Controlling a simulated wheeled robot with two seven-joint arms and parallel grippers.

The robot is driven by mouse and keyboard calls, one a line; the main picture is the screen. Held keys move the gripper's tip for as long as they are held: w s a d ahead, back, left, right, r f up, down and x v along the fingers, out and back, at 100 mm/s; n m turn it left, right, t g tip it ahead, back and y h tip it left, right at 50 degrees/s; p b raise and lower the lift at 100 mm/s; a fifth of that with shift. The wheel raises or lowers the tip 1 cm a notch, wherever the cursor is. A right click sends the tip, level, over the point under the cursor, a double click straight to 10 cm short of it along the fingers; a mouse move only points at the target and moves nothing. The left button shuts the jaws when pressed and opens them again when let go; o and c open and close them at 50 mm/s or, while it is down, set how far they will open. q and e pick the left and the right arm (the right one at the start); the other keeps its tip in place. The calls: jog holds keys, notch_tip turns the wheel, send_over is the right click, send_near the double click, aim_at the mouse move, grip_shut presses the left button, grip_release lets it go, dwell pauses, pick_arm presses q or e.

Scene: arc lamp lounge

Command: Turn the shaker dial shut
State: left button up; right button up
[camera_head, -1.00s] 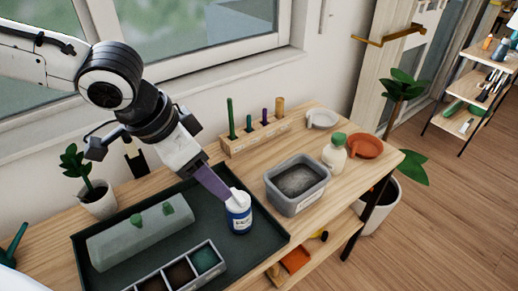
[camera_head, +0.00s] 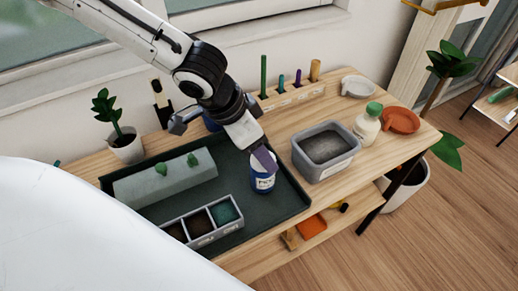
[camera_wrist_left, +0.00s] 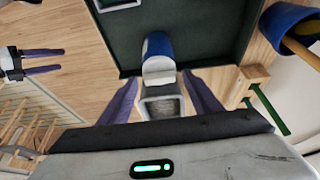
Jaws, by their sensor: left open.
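The shaker (camera_head: 263,181), a small blue and white labelled bottle, stands upright on the dark green tray (camera_head: 290,196). My left gripper (camera_head: 265,158) is at its top, with purple fingers, and hides the upper part in the head view. In the left wrist view the shaker (camera_wrist_left: 158,44) shows its blue body and pale top, between and beyond the spread fingers of my left gripper (camera_wrist_left: 160,98). I cannot tell whether the fingers touch it, nor how the dial is turned. My right gripper (camera_wrist_left: 42,60) shows at the left of the wrist view, its purple fingers apart and empty.
On the tray are a grey-green block (camera_head: 165,181) and a sectioned box (camera_head: 203,226). A grey bin (camera_head: 325,152) and a green-capped bottle (camera_head: 367,123) stand to the right. A peg rack (camera_head: 295,98) is behind. A blue pot (camera_wrist_left: 285,25) is near the left gripper.

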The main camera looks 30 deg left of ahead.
pick_arm(q)
jog(key=c, duration=1.1)
